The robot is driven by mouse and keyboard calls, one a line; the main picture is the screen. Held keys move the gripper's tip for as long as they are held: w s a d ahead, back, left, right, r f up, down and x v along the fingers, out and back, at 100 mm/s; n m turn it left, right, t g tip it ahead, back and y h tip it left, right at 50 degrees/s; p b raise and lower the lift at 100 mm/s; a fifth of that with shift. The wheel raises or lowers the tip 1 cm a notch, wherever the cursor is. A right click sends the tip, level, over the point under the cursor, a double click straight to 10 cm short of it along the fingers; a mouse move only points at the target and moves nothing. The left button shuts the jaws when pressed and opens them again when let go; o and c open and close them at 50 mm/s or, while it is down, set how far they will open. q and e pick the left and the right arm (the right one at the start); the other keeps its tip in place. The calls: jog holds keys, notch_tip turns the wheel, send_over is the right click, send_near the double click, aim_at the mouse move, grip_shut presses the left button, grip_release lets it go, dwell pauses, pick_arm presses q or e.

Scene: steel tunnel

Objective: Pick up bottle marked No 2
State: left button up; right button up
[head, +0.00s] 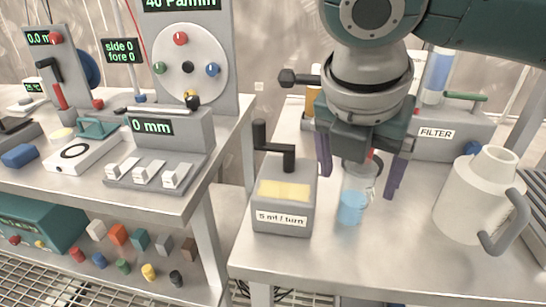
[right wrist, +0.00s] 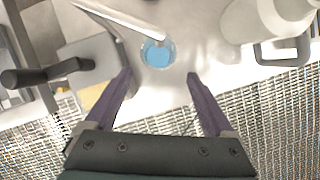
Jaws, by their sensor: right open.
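My right gripper (head: 358,183) is open above the right-hand table, its two purple fingers pointing down. A clear glass vessel with blue liquid (head: 352,207) stands on the table, and in the head view its upper part shows between the fingers. In the right wrist view the vessel (right wrist: 158,53) lies just beyond the open fingertips (right wrist: 158,74), and I see no grip on it. I can read no "No 2" mark on any bottle. My left gripper is out of view.
A grey crank box marked "5 ml / turn" (head: 284,205) stands left of the vessel. A white jug (head: 474,200) stands to the right, and a grey FILTER box (head: 450,138) behind. An orange bottle (head: 313,103) is partly hidden. The table's front edge is clear.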

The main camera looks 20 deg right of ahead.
aim_at(358, 188)
jog(key=x, duration=0.3)
jog(key=shift+d+f+b, duration=0.1)
jog(key=shift+d+b, duration=0.05)
jog(key=shift+b, duration=0.2)
jog(key=x, duration=0.1)
jog(key=b+x, duration=0.1)
jog(key=x, duration=0.3)
jog(key=shift+w+b, duration=0.3)
jog(key=shift+b, duration=0.05)
jog(key=shift+c, duration=0.3)
jog(key=c, duration=0.3)
grip_shut()
